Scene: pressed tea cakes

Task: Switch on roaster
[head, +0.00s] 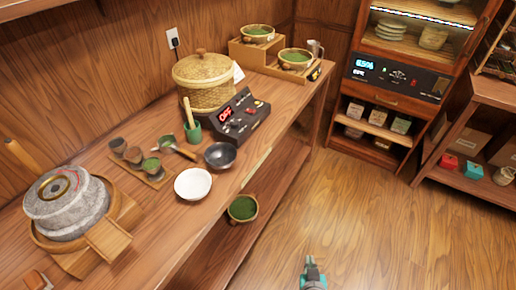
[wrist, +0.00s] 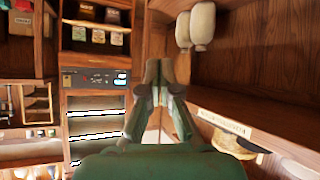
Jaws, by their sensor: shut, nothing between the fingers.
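The roaster appears to be the lidded woven basket (head: 204,82) on the wooden counter, with a dark control box (head: 240,118) in front of it. The box has a red lit display that appears to read OFF, with a red knob or button and smaller controls beside it. My gripper (head: 312,262) is low in the head view over the open floor, well apart from the counter and the box. In the wrist view its fingers (wrist: 160,75) are together and hold nothing. The control box cannot be made out in the wrist view.
A stone mill (head: 67,204), a white bowl (head: 193,184), a dark bowl (head: 220,155) and small cups share the counter. A green-filled bowl (head: 243,208) is on the lower shelf. A cabinet with a lit panel (head: 398,76) stands at the back. The floor (head: 350,205) is clear.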

